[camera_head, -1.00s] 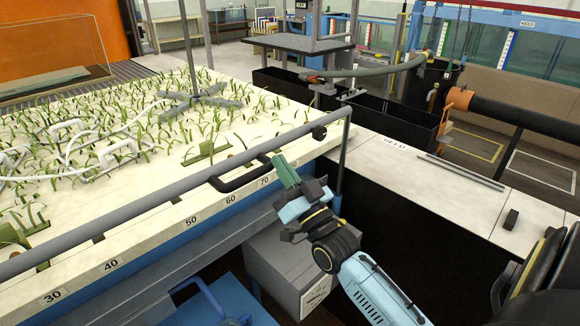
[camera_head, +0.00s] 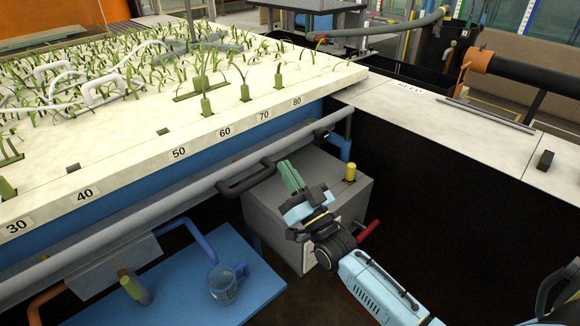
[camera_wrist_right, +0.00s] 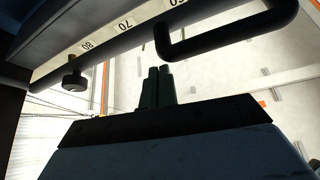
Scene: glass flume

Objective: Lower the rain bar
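The rain bar (camera_head: 170,194) is a long grey pipe slanting along the front of the planted bed, below its number scale. A black loop handle (camera_head: 245,177) sticks out from it near the right end; the handle also shows at the top of the right wrist view (camera_wrist_right: 235,45). My right gripper (camera_head: 290,174) has its green fingers together, just right of the handle. In the wrist view the fingertips (camera_wrist_right: 158,70) lie close to the handle's near corner, with nothing visible between them. Whether they touch it I cannot tell. My left gripper is out of view.
The bed (camera_head: 110,160) carries several green plants and white hoses. A grey box (camera_head: 330,185) with a yellow knob and red handle stands behind my right gripper. A pale ledge (camera_head: 450,125) runs right.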

